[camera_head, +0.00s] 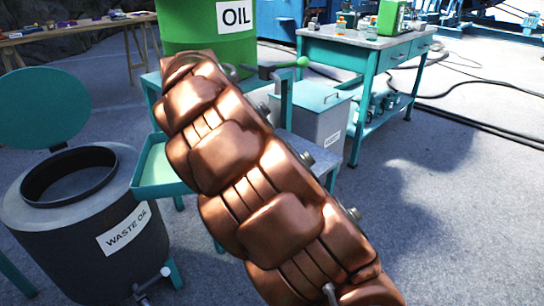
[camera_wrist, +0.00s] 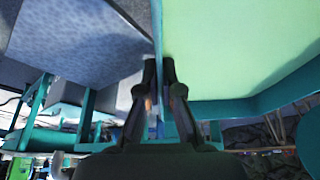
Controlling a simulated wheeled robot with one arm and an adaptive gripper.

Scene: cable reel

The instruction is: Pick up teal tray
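The teal tray (camera_head: 163,168) is in the head view, between the waste oil drum and my copper-coloured arm, which hides its right part. In the wrist view, the tray's pale green inside (camera_wrist: 235,45) fills the upper right, with its teal wall running down between my fingers. My gripper (camera_wrist: 159,68) has its fingertips close together, one on each side of that wall, and looks shut on it. My gripper is hidden behind my arm in the head view. I cannot tell whether the tray rests on something.
A dark waste oil drum (camera_head: 75,225) with an open teal lid (camera_head: 42,108) stands left of the tray. A green oil drum (camera_head: 205,38) stands behind on a teal stand. A grey lidded bin (camera_head: 318,112) and a teal workbench (camera_head: 365,48) are to the right. Floor at right is clear, with cables farther back.

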